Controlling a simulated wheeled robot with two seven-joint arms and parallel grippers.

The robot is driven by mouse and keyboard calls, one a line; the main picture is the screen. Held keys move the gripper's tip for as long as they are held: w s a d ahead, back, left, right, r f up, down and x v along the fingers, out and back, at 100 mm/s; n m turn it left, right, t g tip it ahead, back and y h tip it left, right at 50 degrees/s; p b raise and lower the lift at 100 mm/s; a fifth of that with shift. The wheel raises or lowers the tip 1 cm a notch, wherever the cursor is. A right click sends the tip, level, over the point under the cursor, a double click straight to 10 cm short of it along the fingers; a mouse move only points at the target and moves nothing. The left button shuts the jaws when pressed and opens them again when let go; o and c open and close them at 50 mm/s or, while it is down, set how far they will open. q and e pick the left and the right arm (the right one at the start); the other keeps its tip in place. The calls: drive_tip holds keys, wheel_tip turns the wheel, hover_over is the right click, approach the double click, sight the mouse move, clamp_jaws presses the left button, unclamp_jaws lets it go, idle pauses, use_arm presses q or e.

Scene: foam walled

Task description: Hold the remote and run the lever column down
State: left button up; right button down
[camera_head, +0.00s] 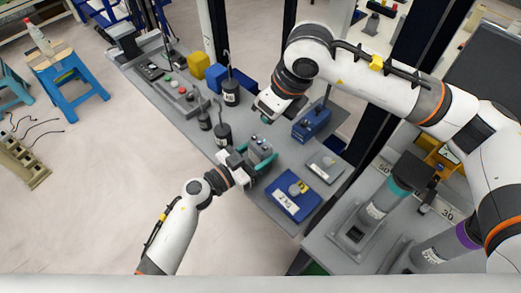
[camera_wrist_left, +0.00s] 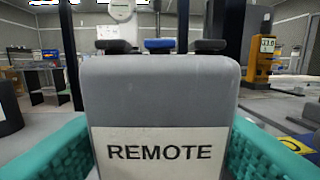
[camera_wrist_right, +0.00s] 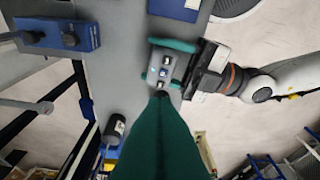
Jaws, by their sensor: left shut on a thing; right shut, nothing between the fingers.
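The remote (camera_head: 261,147) is a grey box in the middle of the head view. My left gripper (camera_head: 257,163) is shut on the remote, teal fingers on both sides, above the bench. My right gripper (camera_head: 266,119) is just above the remote, shut and empty. In the right wrist view its fingertips (camera_wrist_right: 160,95) are close to the remote's lever side (camera_wrist_right: 163,68); I cannot tell whether they touch. I cannot tell which part is the lever column.
A blue plate labelled 2 kg (camera_head: 293,203) and a blue box (camera_head: 312,122) lie on the grey bench (camera_head: 262,205). Dark hooked weights (camera_head: 223,134) stand left of the remote. A grey stand (camera_head: 352,237) is at the lower right.

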sight(259, 140)
drive_tip(key=n+t+y, duration=0.1)
drive_tip(key=n, duration=0.2)
drive_tip(key=w+a+r+n+y, duration=0.1)
drive_tip(key=n+y, duration=0.1)
drive_tip(key=n, duration=0.1)
drive_tip(key=a+n+t+y, duration=0.1)
drive_tip(key=n, duration=0.2)
drive_tip(key=shift+w+a+r+n+t+y, duration=0.1)
drive_tip(key=shift+w+r+n+t+y, duration=0.2)
drive_tip(key=shift+n, duration=0.1)
drive_tip(key=shift+f, duration=0.1)
drive_tip(key=shift+f, duration=4.3)
drive_tip(key=shift+f, duration=0.1)
drive_tip(key=shift+f, duration=0.3)
